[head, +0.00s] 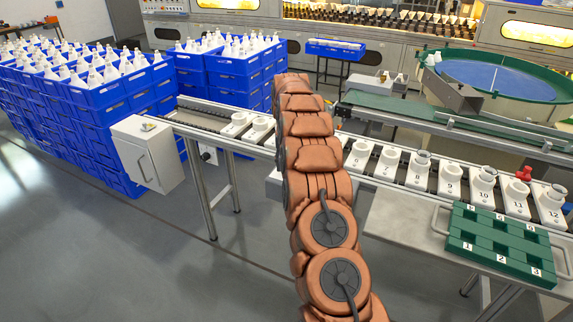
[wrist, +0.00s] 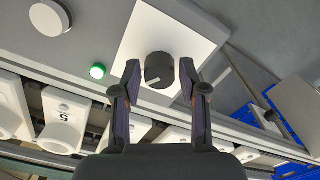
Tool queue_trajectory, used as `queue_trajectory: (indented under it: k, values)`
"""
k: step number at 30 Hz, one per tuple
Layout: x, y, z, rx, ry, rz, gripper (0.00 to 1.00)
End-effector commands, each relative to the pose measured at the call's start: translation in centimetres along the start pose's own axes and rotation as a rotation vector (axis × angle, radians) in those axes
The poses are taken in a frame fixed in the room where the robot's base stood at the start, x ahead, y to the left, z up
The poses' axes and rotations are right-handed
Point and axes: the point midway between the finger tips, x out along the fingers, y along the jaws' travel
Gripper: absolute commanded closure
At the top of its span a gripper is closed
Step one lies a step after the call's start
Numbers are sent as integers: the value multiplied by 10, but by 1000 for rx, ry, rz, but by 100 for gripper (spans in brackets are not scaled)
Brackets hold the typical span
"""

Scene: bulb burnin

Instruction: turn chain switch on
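The chain switch appears to be the dark round knob (wrist: 160,70) on a white plate (wrist: 190,28) in the wrist view. A short pale mark shows on the knob's lower left. My gripper (wrist: 159,78) is open, one finger on each side of the knob, with small gaps visible. A green lit button (wrist: 97,71) sits on the grey panel left of the plate. In the head view my arm hides the gripper. A small dark knob on a white plate (head: 207,154) shows under the conveyor there; I cannot tell whether it is the same knob.
A row of white numbered holders (head: 418,168) runs along the conveyor beside the panel. A large round grey button (wrist: 50,17) is on the panel. A white cabinet (head: 147,155) and stacked blue crates (head: 110,110) stand left. A green tray (head: 500,245) lies right.

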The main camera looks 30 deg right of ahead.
Motion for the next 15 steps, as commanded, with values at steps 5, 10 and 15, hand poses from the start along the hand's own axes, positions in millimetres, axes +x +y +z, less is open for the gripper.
queue_trajectory:
  k: [5,10,15]
  values:
    - [0,0,0,0,0,0,40]
    - [0,0,0,0,0,0,40]
    - [-4,0,0,-1,1,0,40]
